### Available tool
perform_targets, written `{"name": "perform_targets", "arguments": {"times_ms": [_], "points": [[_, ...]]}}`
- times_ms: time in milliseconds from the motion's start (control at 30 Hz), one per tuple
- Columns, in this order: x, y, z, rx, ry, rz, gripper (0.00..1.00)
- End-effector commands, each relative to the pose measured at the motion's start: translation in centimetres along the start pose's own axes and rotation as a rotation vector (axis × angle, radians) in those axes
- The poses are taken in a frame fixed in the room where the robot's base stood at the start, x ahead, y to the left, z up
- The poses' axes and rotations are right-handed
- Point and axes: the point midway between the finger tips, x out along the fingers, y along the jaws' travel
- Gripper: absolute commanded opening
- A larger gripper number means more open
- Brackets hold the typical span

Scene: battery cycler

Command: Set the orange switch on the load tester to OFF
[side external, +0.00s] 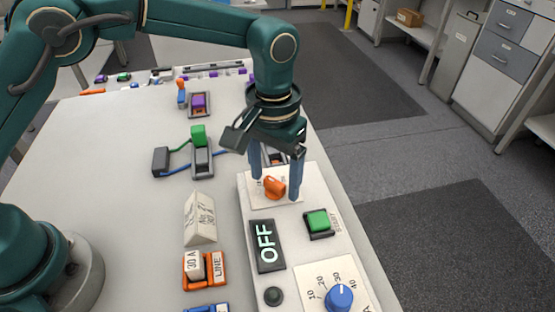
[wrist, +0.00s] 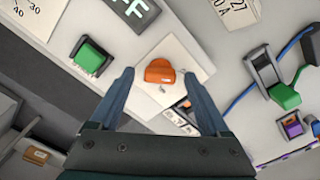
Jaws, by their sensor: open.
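The orange switch (side external: 274,187) is a rotary knob on a white plate (side external: 290,202) on the load tester (side external: 251,193). The knob also shows in the wrist view (wrist: 160,73), between the finger ends and a little ahead of them. My gripper (side external: 275,195) is open and points down over the knob, one finger on each side. Gaps show between fingers and knob in the wrist view. A dark display (side external: 266,246) on the tester reads OFF. The plate's markings are too small or hidden to read.
A green START button (side external: 318,222) sits near the knob plate. A blue dial (side external: 339,297) and a dark round button (side external: 273,296) are nearer the camera. A 30 A LINE block (side external: 205,268), a white label wedge (side external: 200,218) and a green-levered device (side external: 200,155) stand left of the tester.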

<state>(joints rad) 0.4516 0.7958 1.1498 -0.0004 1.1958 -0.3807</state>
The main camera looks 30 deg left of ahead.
Motion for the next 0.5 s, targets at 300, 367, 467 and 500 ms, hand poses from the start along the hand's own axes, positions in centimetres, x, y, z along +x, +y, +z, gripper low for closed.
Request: {"name": "perform_targets", "arguments": {"times_ms": [300, 367, 467, 500], "points": [[-3.6, 0.1, -0.1, 0.0, 0.005, 0.002, 0.8], [-4.2, 0.0, -0.1, 0.0, 0.004, 0.002, 0.8], [-4.9, 0.0, -0.1, -0.001, 0.003, 0.001, 0.8], [-5.0, 0.0, -0.1, -0.001, 0.002, 0.001, 0.8]]}}
